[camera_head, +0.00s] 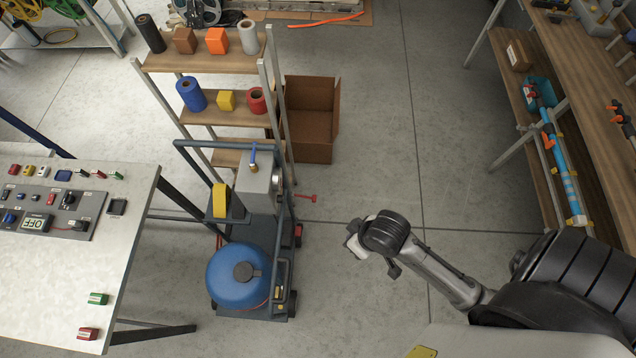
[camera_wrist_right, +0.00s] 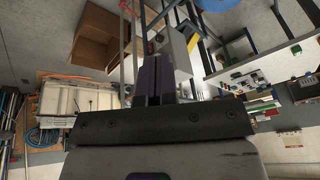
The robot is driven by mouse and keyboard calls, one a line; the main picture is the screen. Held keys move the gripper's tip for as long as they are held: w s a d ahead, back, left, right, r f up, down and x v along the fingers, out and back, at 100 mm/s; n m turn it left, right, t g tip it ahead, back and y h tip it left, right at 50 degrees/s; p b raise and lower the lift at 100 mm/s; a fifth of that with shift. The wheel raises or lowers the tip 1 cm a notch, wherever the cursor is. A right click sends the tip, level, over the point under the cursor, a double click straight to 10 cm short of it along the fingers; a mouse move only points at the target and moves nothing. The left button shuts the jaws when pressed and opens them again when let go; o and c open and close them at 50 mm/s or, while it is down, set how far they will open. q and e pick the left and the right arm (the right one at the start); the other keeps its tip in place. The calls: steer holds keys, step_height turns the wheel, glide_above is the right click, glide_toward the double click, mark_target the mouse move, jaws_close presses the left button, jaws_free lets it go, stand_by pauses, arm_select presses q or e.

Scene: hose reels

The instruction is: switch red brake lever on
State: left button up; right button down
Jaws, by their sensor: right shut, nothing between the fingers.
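The red lever (camera_head: 307,197) sticks out to the right from the grey box (camera_head: 258,183) on the wheeled cart. It is a thin bar with a small crosspiece at its outer end. My left gripper is not in view.
The cart carries a blue tank (camera_head: 238,275) and a blue-handled valve (camera_head: 253,160). A shelf rack (camera_head: 205,60) and open cardboard box (camera_head: 310,120) stand behind. A control table (camera_head: 130,235) is at left, a wooden shelf (camera_head: 560,130) at right. Floor right of the cart is clear.

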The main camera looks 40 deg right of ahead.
steer(key=w+d+f+m+y+b, duration=0.1)
steer(key=w+d+f+b, duration=0.3)
steer(key=f+b, duration=0.55)
steer(key=w+d+f+m+b, duration=0.1)
steer(key=w+f+m+b, duration=0.1)
steer(key=w+f+b, duration=0.7)
steer(key=w+d+f+m+y+b, duration=0.1)
steer(key=w+d+f+b, duration=0.15)
steer(key=f+b, duration=0.8)
steer(key=w+d+f+m+b, duration=0.3)
steer(key=w+d+f+b, duration=0.2)
steer(key=d+f+b, duration=0.1)
steer(key=w+d+f+m+t+y+b, duration=0.1)
steer(key=w+d+f+m+b, duration=0.2)
steer(key=w+d+f+b, duration=0.2)
steer(key=shift+w+d+f+m+b, duration=0.25)
steer(key=shift+d+f+b, duration=0.85)
steer(key=shift+b, duration=1.95)
steer(key=shift+s+a+f, duration=0.1)
steer(key=shift+a+f, duration=0.3)
steer(key=b, duration=0.9)
glide_toward(315, 198)
steer(key=x, duration=0.7)
steer(key=shift+f, duration=0.35)
